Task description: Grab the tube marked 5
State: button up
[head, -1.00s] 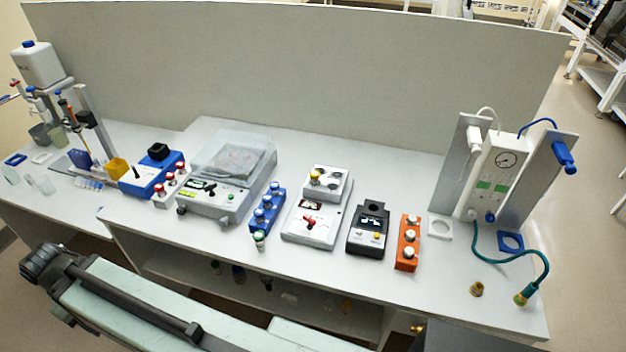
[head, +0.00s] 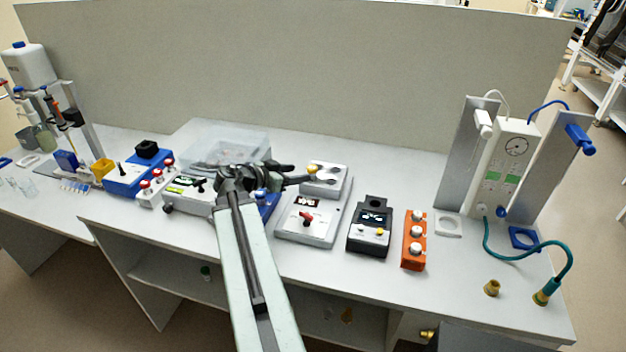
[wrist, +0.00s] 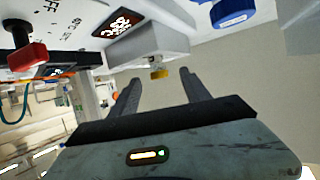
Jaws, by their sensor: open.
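No number 5 can be read on any tube. Capped tubes stand in three racks: a red-capped rack (head: 150,197), a blue rack (head: 269,205) partly hidden by my arm, and an orange rack (head: 413,250) with white caps. My gripper (head: 300,172) is open above the bench, between the clear-lidded machine and the grey switch device. A blue cap (wrist: 234,12) shows beyond the fingers at the top.
A clear-lidded machine (head: 225,150) stands behind my arm. A black device (head: 371,230) is to the right. A tall panel (head: 330,70) closes the back.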

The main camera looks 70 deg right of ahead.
aim_at(312, 171)
jog(key=b+x, duration=0.2)
jog(key=x, duration=0.5)
jog(key=shift+s+d+f+b, duration=0.15)
jog(key=shift+s+b, duration=0.1)
jog(key=shift+b, duration=0.1)
grip_shut()
